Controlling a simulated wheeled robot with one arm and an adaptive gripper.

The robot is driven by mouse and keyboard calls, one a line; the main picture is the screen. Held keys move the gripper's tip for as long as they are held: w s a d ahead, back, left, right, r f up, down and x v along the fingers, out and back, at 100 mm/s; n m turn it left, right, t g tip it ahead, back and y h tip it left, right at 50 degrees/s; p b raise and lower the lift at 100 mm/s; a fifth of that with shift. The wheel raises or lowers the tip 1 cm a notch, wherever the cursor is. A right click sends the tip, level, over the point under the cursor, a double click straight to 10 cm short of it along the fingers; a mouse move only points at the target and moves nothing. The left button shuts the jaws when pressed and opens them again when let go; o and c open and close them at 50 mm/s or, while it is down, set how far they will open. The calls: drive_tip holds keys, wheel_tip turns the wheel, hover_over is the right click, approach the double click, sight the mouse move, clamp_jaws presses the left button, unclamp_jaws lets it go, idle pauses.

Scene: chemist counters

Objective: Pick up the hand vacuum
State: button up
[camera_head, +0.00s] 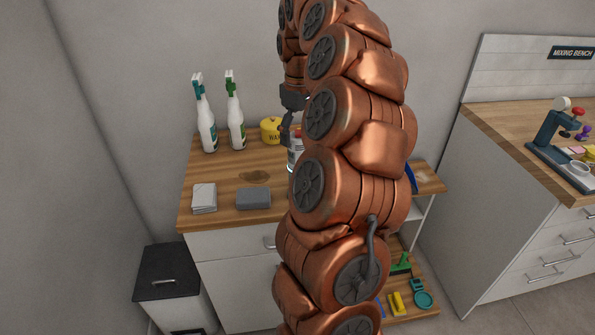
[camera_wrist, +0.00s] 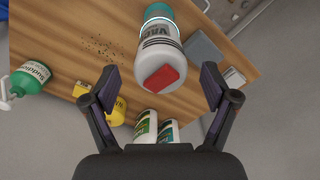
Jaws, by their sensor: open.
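The hand vacuum is most likely the white, cylindrical thing (camera_wrist: 158,42) in the wrist view, with a partly readable label, a teal end and a red part facing me. In the head view a sliver of a white labelled thing (camera_head: 295,150) shows on the wooden counter, mostly hidden by my arm. My gripper (camera_wrist: 158,74) is open and empty, with its dark fingers spread to either side of the vacuum's red end. The vacuum appears beyond the fingertips, and I see no contact. In the head view my gripper (camera_head: 289,128) is partly hidden.
Two white spray bottles (camera_head: 206,128) and a yellow tin (camera_head: 270,130) stand at the counter's back. A folded cloth (camera_head: 204,198) and a grey block (camera_head: 253,198) lie at its front left. A green bottle (camera_wrist: 30,78) shows in the wrist view. A brown stain (camera_head: 253,176) marks bare wood.

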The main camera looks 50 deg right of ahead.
sight(298, 145)
drive_tip(key=shift+f+p, duration=0.55)
drive_tip(key=shift+f, duration=1.45)
drive_tip(key=shift+c, duration=0.3)
drive_tip(key=c, duration=1.2)
